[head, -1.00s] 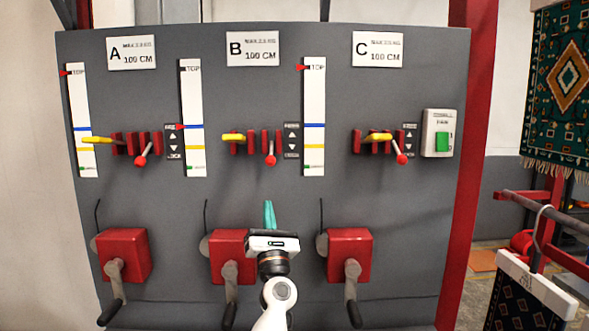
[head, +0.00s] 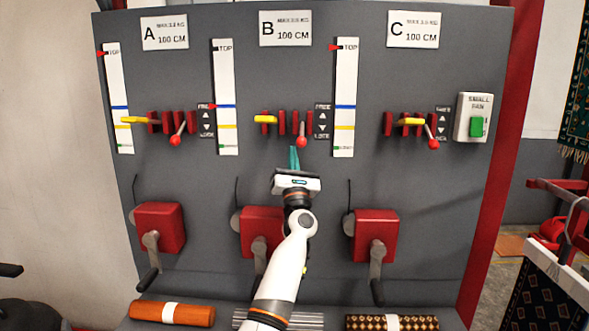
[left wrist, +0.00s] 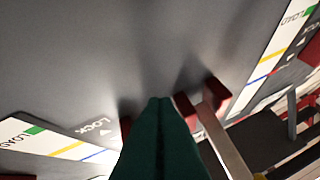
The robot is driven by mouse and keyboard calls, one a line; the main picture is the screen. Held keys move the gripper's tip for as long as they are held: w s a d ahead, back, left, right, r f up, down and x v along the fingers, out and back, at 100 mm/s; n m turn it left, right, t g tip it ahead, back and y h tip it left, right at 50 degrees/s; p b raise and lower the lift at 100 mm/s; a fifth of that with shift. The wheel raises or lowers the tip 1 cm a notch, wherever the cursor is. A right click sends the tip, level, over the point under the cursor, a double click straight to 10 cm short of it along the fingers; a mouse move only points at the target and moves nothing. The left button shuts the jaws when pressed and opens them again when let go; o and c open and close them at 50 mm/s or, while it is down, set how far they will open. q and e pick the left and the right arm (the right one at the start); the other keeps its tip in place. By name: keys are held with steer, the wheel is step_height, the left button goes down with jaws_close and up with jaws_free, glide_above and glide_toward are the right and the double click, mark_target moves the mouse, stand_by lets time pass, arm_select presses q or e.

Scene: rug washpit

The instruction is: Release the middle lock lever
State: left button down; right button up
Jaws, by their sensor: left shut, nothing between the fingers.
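The middle lock lever (head: 301,142), under sign B, is a short lever with a red ball knob hanging down, at the lower end of the FREE/LOCK label (head: 322,122). My left gripper (head: 293,158) has its teal fingers shut and empty. In the head view the fingertips are just below and slightly left of the knob; whether they touch it I cannot tell. In the left wrist view the dark green fingers (left wrist: 160,130) point at the grey panel, beside red blocks (left wrist: 210,97) and a LOCK marking. My right gripper is out of view.
Similar red-knobbed levers sit under sign A (head: 176,140) and sign C (head: 433,143). A yellow handle (head: 265,119) is left of the middle lever. Red crank boxes (head: 158,226) line the panel below. Rolled rugs (head: 172,313) lie at the bottom. A green button (head: 477,126) is at right.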

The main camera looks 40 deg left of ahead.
mark_target(302, 134)
arm_select(q)
steer(key=shift+s+d+r+p, duration=0.35)
steer(key=shift+d+r+p, duration=0.15)
steer(key=shift+d+p, duration=0.15)
steer(key=shift+s+d+r+p, duration=0.35)
steer(key=shift+d+r+p, duration=0.1)
steer(key=shift+d+p, duration=0.15)
steer(key=shift+s+d, duration=0.2)
steer(key=shift+d, duration=0.1)
steer(key=shift+a, duration=0.1)
